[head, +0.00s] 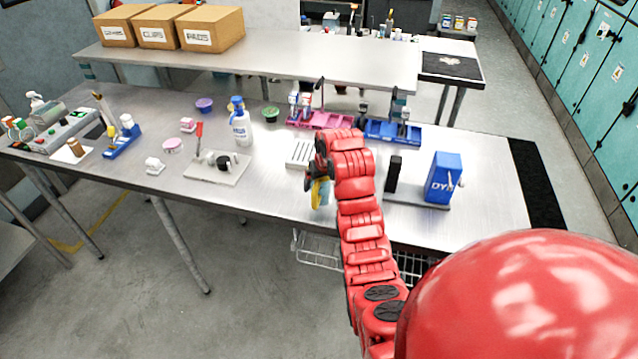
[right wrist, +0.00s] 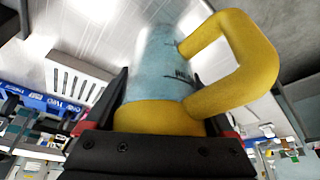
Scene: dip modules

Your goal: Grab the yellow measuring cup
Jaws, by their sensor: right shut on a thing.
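The yellow measuring cup (right wrist: 160,117) has a yellow base and handle and a bluish see-through body with dark markings. It fills the middle of the right wrist view, with its yellow handle (right wrist: 262,62) to the right. It also shows small in the head view (head: 319,193), hanging under my right gripper near the table's front edge. My right gripper (right wrist: 165,100) is shut on the cup, with a dark finger on either side of it. The gripper in the head view (head: 318,174) partly hides the cup. My left gripper is in no view.
A white slotted rack (head: 300,153) lies just left of my right gripper on the metal table (head: 270,190). A black upright block (head: 393,174) and a blue box with a crank (head: 443,178) stand to the right. Pink (head: 325,120) and blue trays (head: 392,132) are behind.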

